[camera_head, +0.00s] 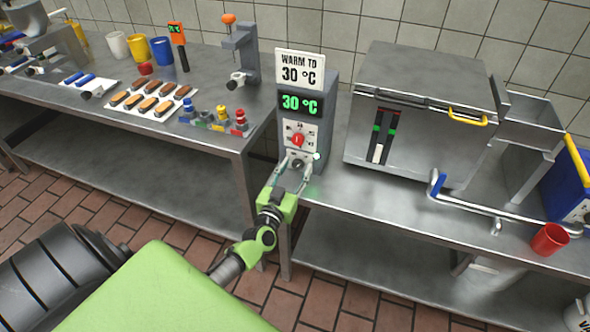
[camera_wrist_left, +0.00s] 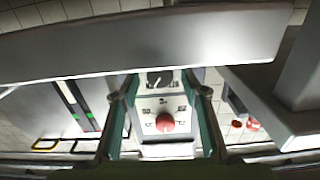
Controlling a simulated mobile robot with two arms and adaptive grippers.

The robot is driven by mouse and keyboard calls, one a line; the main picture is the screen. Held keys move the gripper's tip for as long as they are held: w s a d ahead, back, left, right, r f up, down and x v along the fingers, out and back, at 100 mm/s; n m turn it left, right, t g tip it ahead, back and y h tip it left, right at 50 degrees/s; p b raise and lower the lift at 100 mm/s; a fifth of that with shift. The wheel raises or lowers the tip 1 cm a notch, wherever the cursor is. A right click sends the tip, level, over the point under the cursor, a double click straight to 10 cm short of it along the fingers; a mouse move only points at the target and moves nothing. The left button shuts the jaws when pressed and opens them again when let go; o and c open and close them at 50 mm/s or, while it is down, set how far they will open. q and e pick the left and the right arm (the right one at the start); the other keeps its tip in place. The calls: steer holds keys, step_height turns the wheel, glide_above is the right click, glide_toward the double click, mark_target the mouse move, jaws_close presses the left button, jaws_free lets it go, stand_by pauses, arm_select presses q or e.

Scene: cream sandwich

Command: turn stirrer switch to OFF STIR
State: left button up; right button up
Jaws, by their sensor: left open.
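The control box (camera_head: 327,112) stands on the right-hand table, with a red knob (camera_head: 298,140) on its front panel. Below that knob is a small dark rotary switch (camera_head: 297,164), likely the stirrer switch; its lettering is too small to read. My left gripper (camera_head: 298,162) is open at the lower panel, its fingers on either side of the dark switch. The left wrist view appears upside down. It shows the dark switch (camera_wrist_left: 159,78) between the fingers and the red knob (camera_wrist_left: 165,122) beyond it. I cannot tell whether the fingers touch the switch.
The box shows a green 30 °C display (camera_head: 301,103) under a "WARM TO 30 °C" sign (camera_head: 300,68). A large steel tank (camera_head: 405,135) stands close on the right. A tray (camera_head: 150,101) and coloured valves (camera_head: 221,118) are on the left table.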

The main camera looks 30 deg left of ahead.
arm_select(q)
steer(key=c, duration=1)
steer(key=shift+c, duration=0.5)
arm_select(e)
steer(key=shift+a, duration=0.4)
arm_select(q)
steer(key=shift+n, duration=0.3)
arm_select(e)
steer(key=shift+a, duration=0.1)
arm_select(q)
steer(key=n, duration=0.2)
steer(key=shift+n, duration=0.3)
steer(key=n+b, duration=0.1)
steer(key=n, duration=0.3)
steer(key=shift+a+f+n, duration=0.1)
steer(key=shift+n, duration=0.2)
steer(key=n+b, duration=0.1)
steer(key=n, duration=0.5)
steer(key=shift+s, duration=0.1)
arm_select(e)
steer(key=f, duration=0.2)
steer(key=shift+d+f, duration=0.3)
steer(key=shift+d, duration=0.05)
arm_select(q)
steer(key=shift+b, duration=0.3)
arm_select(e)
steer(key=shift+a, duration=0.2)
